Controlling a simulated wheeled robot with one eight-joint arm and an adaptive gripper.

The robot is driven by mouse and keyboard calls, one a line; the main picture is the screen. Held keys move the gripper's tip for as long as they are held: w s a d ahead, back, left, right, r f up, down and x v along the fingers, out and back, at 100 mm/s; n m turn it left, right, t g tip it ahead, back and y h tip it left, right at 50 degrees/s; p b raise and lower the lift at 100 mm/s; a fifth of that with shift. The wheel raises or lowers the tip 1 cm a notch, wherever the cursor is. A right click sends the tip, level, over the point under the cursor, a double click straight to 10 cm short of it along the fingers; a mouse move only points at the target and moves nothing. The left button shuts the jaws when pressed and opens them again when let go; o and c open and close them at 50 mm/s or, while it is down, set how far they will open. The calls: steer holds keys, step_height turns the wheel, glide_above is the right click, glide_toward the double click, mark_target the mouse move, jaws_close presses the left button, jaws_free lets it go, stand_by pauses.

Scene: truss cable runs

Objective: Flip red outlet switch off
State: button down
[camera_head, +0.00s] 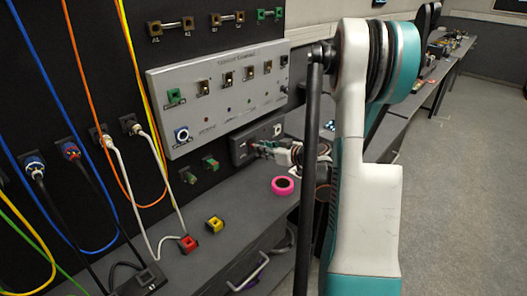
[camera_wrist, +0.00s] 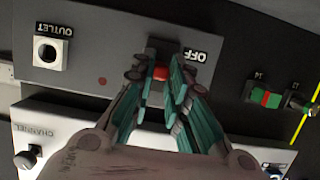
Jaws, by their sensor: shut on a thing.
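The red outlet switch (camera_wrist: 160,73) shows in the wrist view on a grey outlet box (camera_wrist: 105,62). The word OFF is printed beside it, upside down in this view. The box also carries a round socket (camera_wrist: 50,54) under the label OUTLET. My gripper (camera_wrist: 161,80) has its teal fingers shut on the red switch, one on each side, and they hide part of it. Whether the switch is tilted is not clear. In the camera_head view the outlet box (camera_head: 239,150) is on the black wall, and my gripper (camera_head: 262,149) is at its front.
A light grey control panel (camera_head: 220,118) with switches is just above the box. Green connectors (camera_head: 210,163) are on the wall to its left. The bench holds a pink tape roll (camera_head: 283,186), a yellow block (camera_head: 215,224) and a red block (camera_head: 188,243). Cables hang at left.

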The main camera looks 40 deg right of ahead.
steer(key=shift+f+t, duration=0.55)
steer(key=shift+t, duration=0.55)
steer(key=c, duration=1.6)
jaws_free()
steer(key=shift+o, duration=0.2)
steer(key=s+r, duration=0.1)
steer(key=s, duration=0.6)
steer(key=shift+s+d, duration=0.25)
steer(key=shift+d, duration=0.05)
